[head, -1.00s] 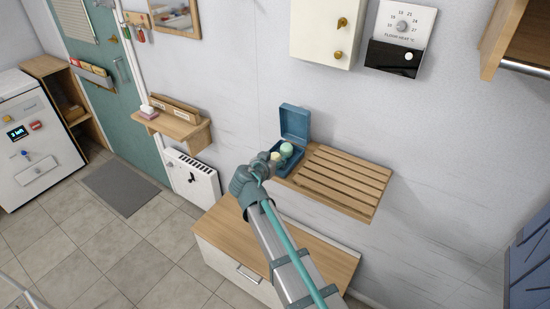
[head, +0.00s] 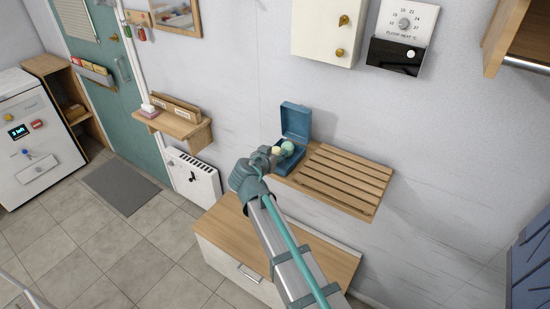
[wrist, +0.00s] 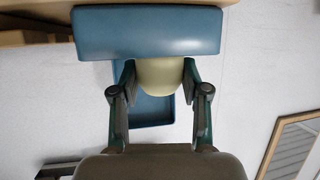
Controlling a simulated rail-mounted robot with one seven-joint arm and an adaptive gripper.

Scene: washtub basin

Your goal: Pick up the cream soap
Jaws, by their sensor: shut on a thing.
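The cream soap (head: 277,151) is pale and rounded. My gripper (head: 270,154) is shut on it, at the front of the open blue box (head: 295,120). In the wrist view the two fingers (wrist: 160,82) press on opposite sides of the cream soap (wrist: 160,76), with blue box parts (wrist: 150,32) above and behind it. The box's inside is partly hidden by my gripper and the soaps.
The box stands at the left end of a slatted wooden wall shelf (head: 340,180). Its lid stands up near the wall. A wood-topped cabinet (head: 310,250) is below. A white wall cabinet (head: 325,28) hangs above. The slats are clear.

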